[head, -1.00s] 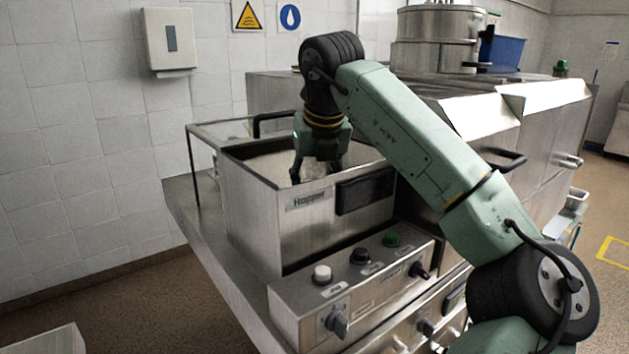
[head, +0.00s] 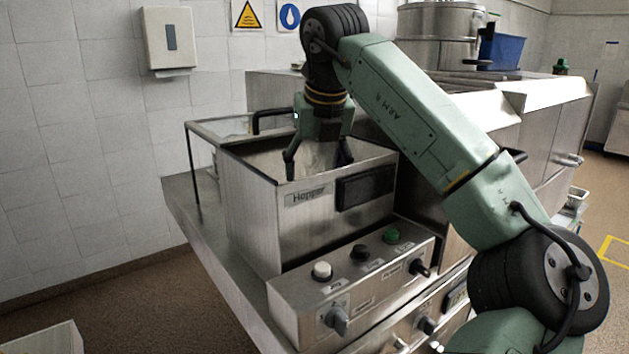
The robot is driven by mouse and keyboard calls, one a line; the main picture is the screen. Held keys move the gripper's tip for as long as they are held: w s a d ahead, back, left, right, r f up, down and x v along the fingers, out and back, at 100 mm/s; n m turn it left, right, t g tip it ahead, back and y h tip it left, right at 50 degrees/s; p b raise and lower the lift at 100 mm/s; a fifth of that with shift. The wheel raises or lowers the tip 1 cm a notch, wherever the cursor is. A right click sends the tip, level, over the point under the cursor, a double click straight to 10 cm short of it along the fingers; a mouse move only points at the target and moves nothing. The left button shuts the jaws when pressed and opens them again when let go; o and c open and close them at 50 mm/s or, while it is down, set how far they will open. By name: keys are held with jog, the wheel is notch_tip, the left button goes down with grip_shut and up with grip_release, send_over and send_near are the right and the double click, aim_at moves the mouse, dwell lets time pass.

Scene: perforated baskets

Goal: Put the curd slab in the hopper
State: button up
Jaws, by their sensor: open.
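The hopper (head: 262,225) is an open-topped steel box with a "Hopper" label on its front wall. My gripper (head: 318,166) points down at the hopper's mouth. Its two dark-tipped fingers are spread wide, one to the left and one to the right, with the tips about level with the front rim in the picture. A pale, whitish patch shows between and behind the fingers. I cannot tell whether it is the curd slab or the hopper's inner wall. The hopper's floor is hidden behind its front wall.
A control panel (head: 350,285) with knobs and buttons juts out in front of the hopper. A steel machine (head: 545,115) stands to the right, with a blue bin (head: 502,52) behind.

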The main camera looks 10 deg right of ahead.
jog(key=b+v, duration=0.1)
jog(key=v, duration=0.8)
jog(key=shift+s, duration=0.1)
